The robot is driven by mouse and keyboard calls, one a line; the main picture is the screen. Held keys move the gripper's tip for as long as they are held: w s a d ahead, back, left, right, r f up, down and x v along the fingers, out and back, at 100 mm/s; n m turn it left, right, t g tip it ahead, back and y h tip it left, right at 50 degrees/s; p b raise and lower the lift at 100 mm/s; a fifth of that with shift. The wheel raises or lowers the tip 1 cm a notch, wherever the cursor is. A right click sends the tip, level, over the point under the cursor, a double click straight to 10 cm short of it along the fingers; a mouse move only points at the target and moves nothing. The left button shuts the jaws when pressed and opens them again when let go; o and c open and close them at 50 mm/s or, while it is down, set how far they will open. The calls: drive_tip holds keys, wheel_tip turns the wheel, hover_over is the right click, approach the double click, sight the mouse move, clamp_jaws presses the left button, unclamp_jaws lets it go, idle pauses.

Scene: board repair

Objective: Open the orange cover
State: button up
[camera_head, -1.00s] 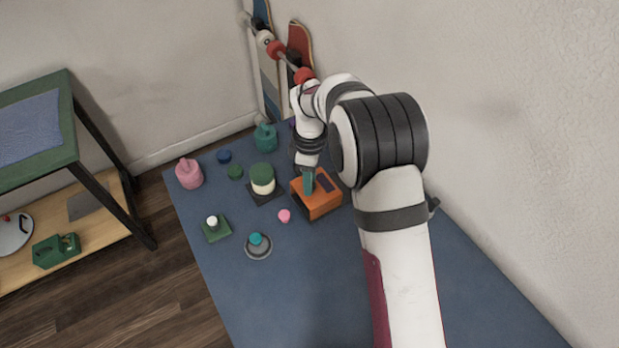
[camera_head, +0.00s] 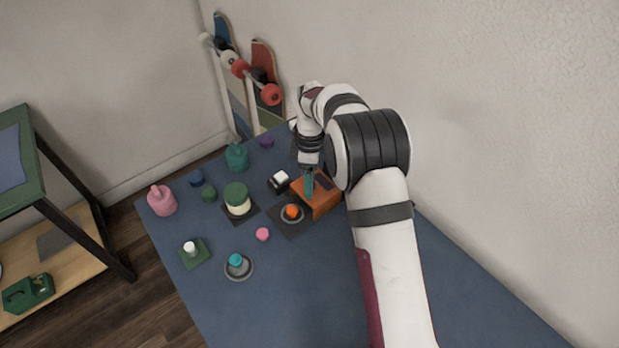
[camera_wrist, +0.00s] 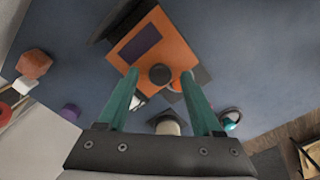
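The orange cover (camera_head: 326,202) has a dark panel on top and sits to the right of a dark base plate (camera_head: 291,232). An orange button (camera_head: 292,211) in a grey ring shows uncovered on that plate. In the wrist view, the cover (camera_wrist: 178,48) has a round dark knob (camera_wrist: 160,74). My gripper (camera_wrist: 160,76) has its teal fingers on either side of the knob, with visible gaps, so it looks open. In the head view, a teal finger (camera_head: 309,183) is in front of the cover. Whether the cover rests on the mat is unclear.
A black-and-white switch (camera_head: 280,180) and a green-and-cream knob (camera_head: 238,200) stand left of the cover. Pink (camera_head: 262,234), teal (camera_head: 236,259) and other small parts lie around. The blue table's front is clear; a wall is on the right.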

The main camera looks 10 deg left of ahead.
wheel_tip(320, 180, up, 16)
idle(0.4)
drive_tip(key=shift+f, duration=0.1)
drive_tip(key=s+d+r+m, duration=0.5)
drive_tip(key=s+d+m, duration=0.15)
drive_tip(key=s, duration=0.25)
drive_tip(key=s+d+f+m, duration=0.2)
drive_tip(key=s+m, duration=0.3)
drive_tip(key=s, duration=0.3)
drive_tip(key=s+d+f+m+y, duration=0.1)
drive_tip(key=s+f+m, duration=0.1)
drive_tip(key=s+m, duration=0.4)
drive_tip(key=s+d+f+m, duration=0.2)
drive_tip(key=s+m, duration=0.4)
drive_tip(key=s, duration=0.5)
drive_tip(key=shift+s+d+f+y, duration=0.3)
drive_tip(key=shift+d+y, duration=0.05)
drive_tip(key=shift+y, duration=0.05)
